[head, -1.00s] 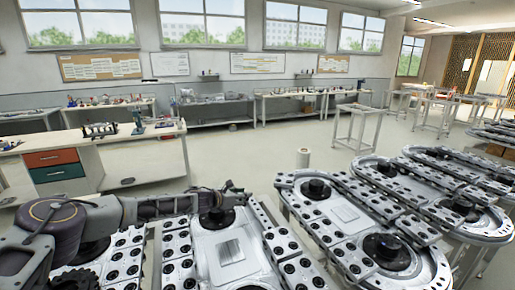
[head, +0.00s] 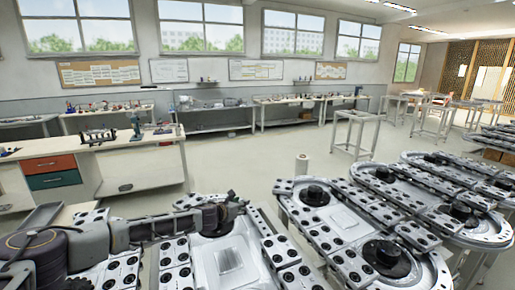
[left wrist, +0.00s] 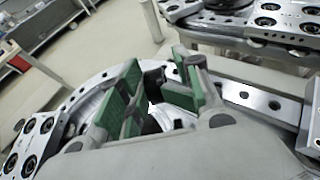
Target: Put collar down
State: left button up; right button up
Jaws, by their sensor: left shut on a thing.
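My left gripper (head: 234,206) reaches in from the left, over the far end of the near ring track (head: 215,245). In the left wrist view, its two green-padded fingers (left wrist: 156,92) are shut on a small dark piece, apparently the collar (left wrist: 153,80). Most of the collar is hidden between the pads, and it is not clear in the head view. The track's curved metal end lies below the fingers. I cannot tell whether the collar touches it. My right gripper is in neither view.
More ring tracks with black hubs (head: 315,193) stand to the right. A workbench with red and green drawers (head: 53,172) is at the left. A white cylinder (head: 302,164) stands on the floor behind the tracks. Open floor lies beyond.

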pick_arm(q)
jog(key=shift+n+t+y, duration=0.3)
jog(key=shift+n+y, duration=0.3)
jog(key=shift+y, duration=0.2)
jog(key=s+d+r, duration=0.2)
jog(key=r, duration=0.2)
jog(key=s+d+r, duration=0.1)
jog(key=s+r, duration=0.1)
jog(key=r, duration=0.2)
jog(key=s+d+r, duration=0.2)
jog(key=r, duration=0.2)
jog(key=shift+d, duration=0.35)
grip_shut()
jog(key=s+a+r+n+y, duration=0.1)
jog(key=s+a+r, duration=0.3)
jog(key=s+r, duration=0.4)
jog(key=s+a+r+n+y, duration=0.1)
jog(key=s+a+r, duration=0.45)
jog(key=r, duration=0.55)
jog(key=a+f+n+y, duration=0.2)
jog(key=a+f, duration=0.3)
jog(key=a, duration=0.4)
notch_tip(320, 180, down, 11)
jog(key=s+a, duration=0.1)
jog(key=s, duration=0.1)
jog(key=shift+a+r+t+y, duration=0.2)
jog(key=shift+a+t+y, duration=0.1)
jog(key=shift+t, duration=0.1)
jog(key=shift+d+r, duration=0.1)
jog(key=shift+r, duration=0.05)
